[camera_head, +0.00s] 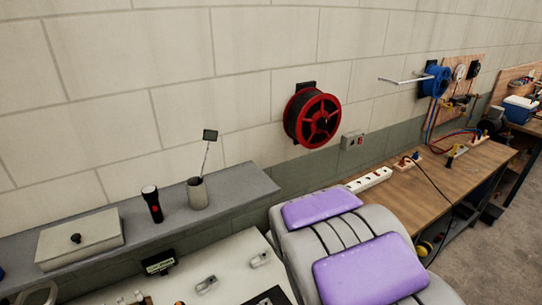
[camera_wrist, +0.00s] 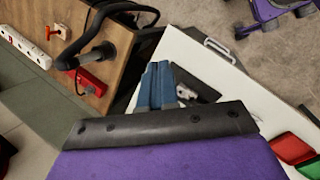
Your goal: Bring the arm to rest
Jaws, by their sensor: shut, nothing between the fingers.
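My gripper (camera_wrist: 157,68) shows in the wrist view as two blue fingers side by side, pointing away beyond a black bolted strip. The fingers are shut with nothing held between them. They are over or in front of a white surface (camera_wrist: 208,62) with a handle. How far above it they are, I cannot tell. In the head view I cannot make out the gripper.
The head view shows a grey shelf (camera_head: 238,191) with a lidded box (camera_head: 80,238), a flashlight (camera_head: 152,204) and a cup (camera_head: 197,193). A red reel (camera_head: 316,118) hangs on the wall. A wooden bench (camera_head: 460,180) bears a power strip (camera_head: 368,181). Floor shows at right.

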